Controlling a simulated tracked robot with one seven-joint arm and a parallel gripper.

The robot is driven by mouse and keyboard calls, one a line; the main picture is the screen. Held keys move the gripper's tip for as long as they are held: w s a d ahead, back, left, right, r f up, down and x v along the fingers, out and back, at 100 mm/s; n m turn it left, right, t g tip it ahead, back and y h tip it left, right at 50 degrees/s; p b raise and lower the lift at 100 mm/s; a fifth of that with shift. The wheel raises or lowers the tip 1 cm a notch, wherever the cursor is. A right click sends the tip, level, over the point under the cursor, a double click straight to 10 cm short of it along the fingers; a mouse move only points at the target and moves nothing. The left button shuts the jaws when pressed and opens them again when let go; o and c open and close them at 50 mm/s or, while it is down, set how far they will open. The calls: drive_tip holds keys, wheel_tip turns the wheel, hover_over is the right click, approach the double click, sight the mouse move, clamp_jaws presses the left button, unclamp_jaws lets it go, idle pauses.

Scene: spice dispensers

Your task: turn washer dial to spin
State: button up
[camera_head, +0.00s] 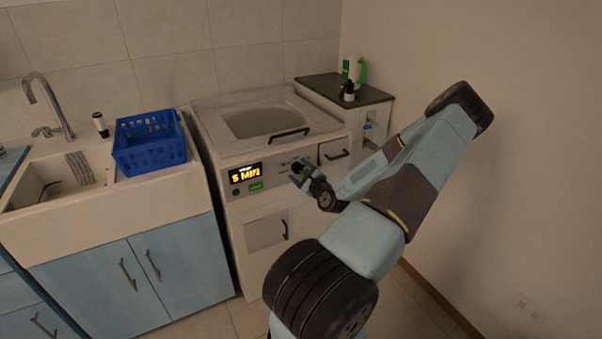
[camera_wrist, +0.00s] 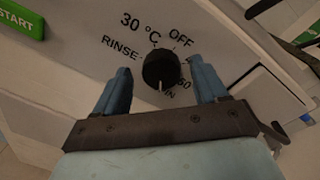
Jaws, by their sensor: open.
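The washer (camera_head: 225,140) stands between the sink and a small side unit, with a lit "5 MIN" display (camera_head: 245,173) on its front. In the wrist view its black round dial (camera_wrist: 161,69) has labels RINSE, 30 °C and OFF around it, plus a partly hidden "50" or "60" and letters ending in "IN". The dial's white mark points down in the picture, near the "IN" letters. My gripper (camera_wrist: 160,67) is open, one finger on each side of the dial, with gaps visible on both sides. In the head view my gripper (camera_head: 299,172) hides the dial.
A green START button (camera_wrist: 20,20) is on the same panel. A black handle (camera_head: 289,134) is on the washer's top front edge. A blue basket (camera_head: 150,145) sits by the sink at left. Bottles (camera_head: 353,75) stand on the side unit. A wall is at right.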

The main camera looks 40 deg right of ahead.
drive_tip(key=s+a, duration=0.2)
drive_tip(key=s, duration=1.1)
drive_tip(key=shift+s+a+r, duration=0.15)
drive_tip(key=shift+s+a, duration=0.05)
drive_tip(key=shift+a, duration=0.05)
